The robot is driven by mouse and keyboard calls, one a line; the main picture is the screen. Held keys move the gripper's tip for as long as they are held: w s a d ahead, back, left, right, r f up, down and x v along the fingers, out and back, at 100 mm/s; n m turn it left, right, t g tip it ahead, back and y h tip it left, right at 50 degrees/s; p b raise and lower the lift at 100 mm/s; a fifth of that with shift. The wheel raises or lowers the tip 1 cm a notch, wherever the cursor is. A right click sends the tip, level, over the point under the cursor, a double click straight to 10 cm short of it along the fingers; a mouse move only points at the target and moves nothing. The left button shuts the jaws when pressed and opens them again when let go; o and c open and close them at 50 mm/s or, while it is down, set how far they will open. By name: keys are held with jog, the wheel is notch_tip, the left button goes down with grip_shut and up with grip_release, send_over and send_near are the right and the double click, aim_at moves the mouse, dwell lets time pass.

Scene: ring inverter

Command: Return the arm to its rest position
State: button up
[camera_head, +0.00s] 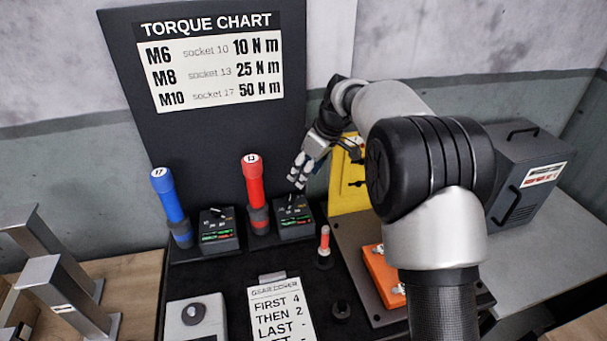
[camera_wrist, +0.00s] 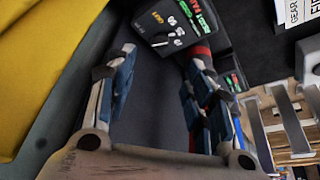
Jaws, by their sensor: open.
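My arm reaches from the lower right of the head view toward the back of the bench. My gripper (camera_head: 299,172) is above and close to the right-hand black dial box (camera_head: 295,217), near the red socket tool (camera_head: 254,183). In the wrist view my gripper (camera_wrist: 155,85) has its two fingers spread apart, with nothing between them but dark surface. The dial box (camera_wrist: 168,25) shows just beyond the fingertips there. I cannot tell whether a finger touches the box or the red tool.
A blue socket tool (camera_head: 170,202) and another dial box (camera_head: 217,230) stand left. A yellow panel (camera_head: 347,185), an orange block (camera_head: 383,272) and a grey machine (camera_head: 525,175) are right. The torque chart board (camera_head: 215,60) rises behind. Metal brackets (camera_head: 60,285) stand far left.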

dwell(0.3)
jog(key=s+d+r+m+h, duration=0.1)
jog(key=s+d+r+m, duration=0.1)
jog(key=s+d+r, duration=0.3)
jog(key=s+d+r+m+t, duration=0.1)
jog(key=s+r+m, duration=0.15)
jog(key=s, duration=0.55)
jog(key=s+d+r+m+h, duration=0.1)
jog(key=s+d+r, duration=0.2)
jog(key=s+r, duration=0.25)
jog(key=s+d+f+m, duration=0.2)
jog(key=s, duration=0.5)
jog(key=s+d+f+m+h, duration=0.1)
jog(key=s+d+f, duration=0.1)
jog(key=s, duration=0.6)
jog(key=s+d+f+m+t, duration=0.1)
jog(key=s+d+f+m, duration=0.1)
jog(key=s, duration=0.6)
jog(key=shift+d+m+h, duration=0.25)
jog(key=shift+m+h, duration=0.1)
jog(key=shift+h, duration=0.05)
